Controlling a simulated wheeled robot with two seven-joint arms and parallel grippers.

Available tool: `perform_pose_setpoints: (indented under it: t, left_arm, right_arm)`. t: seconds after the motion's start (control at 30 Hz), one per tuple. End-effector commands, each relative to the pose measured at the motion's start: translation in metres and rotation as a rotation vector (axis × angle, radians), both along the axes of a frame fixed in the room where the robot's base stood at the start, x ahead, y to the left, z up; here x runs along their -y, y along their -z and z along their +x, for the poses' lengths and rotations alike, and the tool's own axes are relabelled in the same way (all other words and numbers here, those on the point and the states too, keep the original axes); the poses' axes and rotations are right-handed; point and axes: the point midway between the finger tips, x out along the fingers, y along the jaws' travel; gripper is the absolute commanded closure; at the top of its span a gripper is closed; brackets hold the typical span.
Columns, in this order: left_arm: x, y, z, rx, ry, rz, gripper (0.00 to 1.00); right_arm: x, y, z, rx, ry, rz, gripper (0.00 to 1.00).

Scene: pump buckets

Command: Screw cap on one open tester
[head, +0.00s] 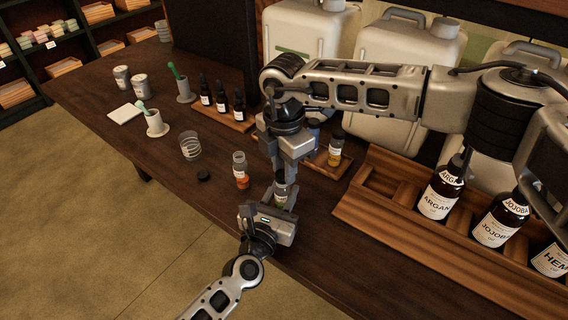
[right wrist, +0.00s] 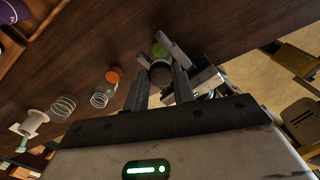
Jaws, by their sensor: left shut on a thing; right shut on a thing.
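A small clear tester with green contents (head: 281,197) stands upright between my two grippers. My left gripper (head: 276,208), from below, is shut on its body. My right gripper (head: 290,168) is directly above, pointing down, shut on a dark cap (right wrist: 160,73) at the tester's top. The green part (right wrist: 159,49) shows beyond the cap in the right wrist view. Whether the cap is threaded on cannot be told. A second tester with orange-red contents (head: 241,172) stands uncapped to the left; it also shows in the right wrist view (right wrist: 113,76). A loose black cap (head: 203,175) lies nearby.
An empty glass (head: 190,148) stands left of the orange tester. A wooden tray (head: 327,167) with capped testers is behind my right gripper. Dropper bottles (head: 221,98) stand further back. A wooden crate (head: 384,217) with large labelled bottles fills the right. The table's front edge is close.

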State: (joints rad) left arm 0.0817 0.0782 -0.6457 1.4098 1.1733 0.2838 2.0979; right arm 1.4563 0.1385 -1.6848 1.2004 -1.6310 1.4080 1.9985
Motion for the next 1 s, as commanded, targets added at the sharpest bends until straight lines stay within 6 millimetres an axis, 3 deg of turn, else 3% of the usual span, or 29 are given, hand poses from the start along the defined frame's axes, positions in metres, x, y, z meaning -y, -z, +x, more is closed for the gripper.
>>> perform_pose_setpoints:
  t: [0.53, 0.8, 1.0]
  left_arm:
    - [-0.0001, 0.0008, -0.0003, -0.002, 0.000, 0.001, 1.00]
    - [-0.0001, 0.0008, -0.0003, -0.002, 0.000, 0.001, 1.00]
    - [-0.0001, 0.0008, -0.0003, -0.002, 0.000, 0.001, 1.00]
  right_arm:
    - [0.0000, 0.0085, -0.0006, -0.001, 0.055, 0.000, 0.95]
    - [0.0005, 0.0086, -0.0026, -0.002, 0.575, 0.001, 0.95]
    - [0.0005, 0.0084, -0.0036, -0.002, 0.824, 0.001, 0.95]
